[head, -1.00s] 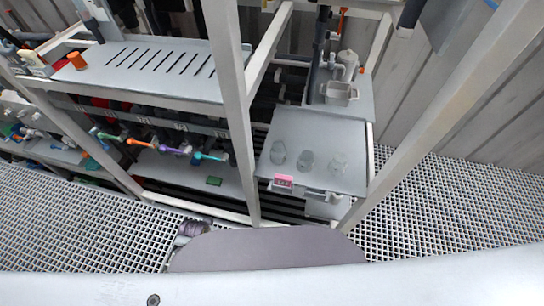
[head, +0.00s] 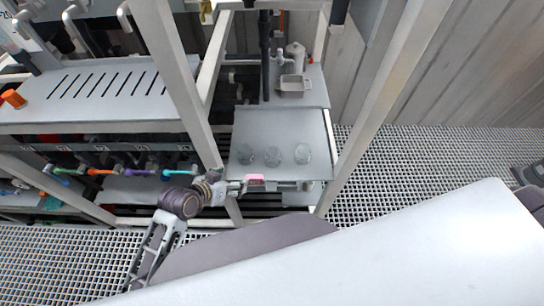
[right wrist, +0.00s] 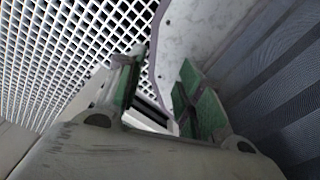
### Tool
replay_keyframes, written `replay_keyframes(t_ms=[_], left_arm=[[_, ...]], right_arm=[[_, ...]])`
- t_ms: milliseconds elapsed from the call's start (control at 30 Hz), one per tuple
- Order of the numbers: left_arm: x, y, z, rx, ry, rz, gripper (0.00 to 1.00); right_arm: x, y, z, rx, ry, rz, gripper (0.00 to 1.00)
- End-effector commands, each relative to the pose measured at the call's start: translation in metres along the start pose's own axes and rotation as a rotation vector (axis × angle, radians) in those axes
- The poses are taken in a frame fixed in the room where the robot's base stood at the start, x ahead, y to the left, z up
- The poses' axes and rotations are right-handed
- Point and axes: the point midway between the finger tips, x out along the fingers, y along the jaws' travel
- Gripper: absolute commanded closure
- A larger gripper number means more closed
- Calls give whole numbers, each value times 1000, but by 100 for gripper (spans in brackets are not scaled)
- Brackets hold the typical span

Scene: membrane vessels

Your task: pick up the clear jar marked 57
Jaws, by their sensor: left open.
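My left gripper (head: 240,187) is open at the shelf's front left edge, beside a pink tag and short of the jars. My right gripper (right wrist: 162,92) shows only in the right wrist view, its green-padded fingers apart with nothing held between them.
The pink tag (head: 255,178) is on the shelf's front edge. Pale frame posts (head: 178,75) rise left and right of the shelf. A grey container (head: 294,83) stands behind it. A slotted bench (head: 100,100) and coloured valve handles (head: 100,172) lie left. Grating floor (head: 410,150) is clear at right.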

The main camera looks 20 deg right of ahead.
Motion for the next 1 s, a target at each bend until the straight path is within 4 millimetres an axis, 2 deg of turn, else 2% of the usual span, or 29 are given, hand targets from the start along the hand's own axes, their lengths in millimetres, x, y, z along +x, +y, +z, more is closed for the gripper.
replay_keyframes(t_ms=[100,200,433,700,1000], left_arm=[[8,16,-22,63,66,58,19],[16,29,-36,107,118,103,19],[33,46,-55,181,220,180,19],[52,39,-61,226,307,215,19],[60,26,-61,236,349,212,19]], right_arm=[[-2,2,0,-1,0,2,63],[-2,5,0,-2,-1,5,63],[-4,10,2,-4,-2,10,63],[-4,10,2,-3,-2,11,63],[-4,6,1,-1,-1,6,63]])
